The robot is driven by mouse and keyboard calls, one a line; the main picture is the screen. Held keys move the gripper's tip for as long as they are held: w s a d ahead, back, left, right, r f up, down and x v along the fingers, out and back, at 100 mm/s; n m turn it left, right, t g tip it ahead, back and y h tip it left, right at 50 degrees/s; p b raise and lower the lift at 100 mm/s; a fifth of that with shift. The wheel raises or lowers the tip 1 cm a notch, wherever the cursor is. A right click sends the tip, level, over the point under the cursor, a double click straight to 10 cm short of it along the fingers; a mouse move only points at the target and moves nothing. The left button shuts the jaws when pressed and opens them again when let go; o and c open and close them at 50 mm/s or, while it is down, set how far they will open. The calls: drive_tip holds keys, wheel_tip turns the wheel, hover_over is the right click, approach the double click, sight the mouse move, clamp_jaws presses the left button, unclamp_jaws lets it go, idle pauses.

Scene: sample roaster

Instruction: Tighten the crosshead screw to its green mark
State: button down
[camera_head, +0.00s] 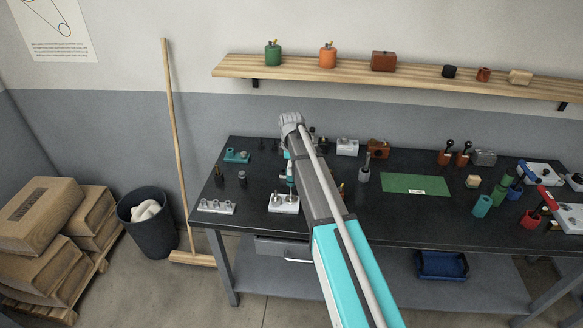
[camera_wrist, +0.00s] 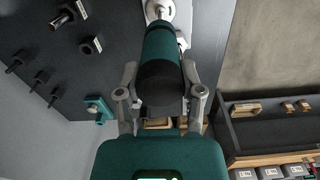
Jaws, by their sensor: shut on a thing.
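My gripper (camera_wrist: 161,98) is shut on a teal-and-black tool handle (camera_wrist: 161,48), most likely a screwdriver, seen end-on in the wrist view. In the head view the teal handle (camera_head: 290,172) stands roughly upright below my arm's end, over a white block (camera_head: 284,204) near the bench's front edge. The block also shows in part at the top of the wrist view (camera_wrist: 184,12), at the far end of the tool. My arm partly covers this area in the head view.
A pale holder with several posts (camera_head: 216,207) and a teal fixture (camera_head: 237,156) stand left on the black bench. Small dark parts stand near them. A green mat (camera_head: 416,184) lies right of my arm. Colored tools crowd the right end. A wooden shelf (camera_head: 420,75) hangs behind.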

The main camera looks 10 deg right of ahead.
drive_tip(key=shift+m, duration=0.5)
drive_tip(key=shift+m, duration=1.7)
drive_tip(key=shift+m, duration=2)
drive_tip(key=m, duration=0.3)
drive_tip(key=shift+m, duration=0.7)
